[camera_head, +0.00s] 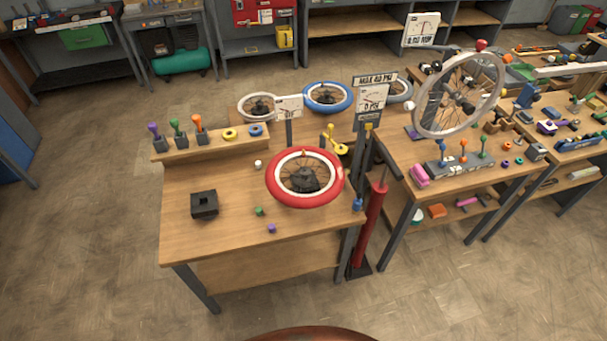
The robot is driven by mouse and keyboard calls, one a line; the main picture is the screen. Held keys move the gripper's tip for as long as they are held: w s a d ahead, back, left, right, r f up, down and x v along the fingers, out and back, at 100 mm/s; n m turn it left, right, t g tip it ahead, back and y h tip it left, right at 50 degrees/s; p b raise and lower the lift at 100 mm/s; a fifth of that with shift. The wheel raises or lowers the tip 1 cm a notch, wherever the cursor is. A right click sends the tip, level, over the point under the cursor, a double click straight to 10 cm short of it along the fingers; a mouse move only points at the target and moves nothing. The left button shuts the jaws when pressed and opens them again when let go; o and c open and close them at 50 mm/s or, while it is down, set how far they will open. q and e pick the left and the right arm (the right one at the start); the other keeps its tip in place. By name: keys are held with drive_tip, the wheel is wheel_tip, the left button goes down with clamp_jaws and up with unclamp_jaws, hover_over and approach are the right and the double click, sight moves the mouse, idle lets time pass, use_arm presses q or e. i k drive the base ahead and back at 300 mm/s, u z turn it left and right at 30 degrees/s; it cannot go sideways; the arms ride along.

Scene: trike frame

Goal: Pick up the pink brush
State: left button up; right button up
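No plainly recognisable brush shows. A small pink block-like thing (420,175) lies at the front left corner of the right workbench (400,163). A long, thin magenta thing (467,202) lies on the shelf under that bench, below the tabletop. Both are too small to tell whether either is the pink brush. Neither of my grippers is in view.
The left workbench (190,240) holds a red-rimmed wheel (270,180), a black block (204,204) and small coloured caps. A red floor pump (371,225) stands between the benches. A large grey wheel (418,115) stands over the right bench. The floor (90,260) at left is clear.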

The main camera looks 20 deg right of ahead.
sight(420, 176)
drive_tip(key=u, duration=0.05)
drive_tip(key=k, duration=0.5)
drive_tip(key=z, duration=1.2)
drive_tip(key=i, duration=1.4)
drive_tip(key=u, duration=0.8)
drive_tip(key=i, duration=0.4)
drive_tip(key=z, duration=1.2)
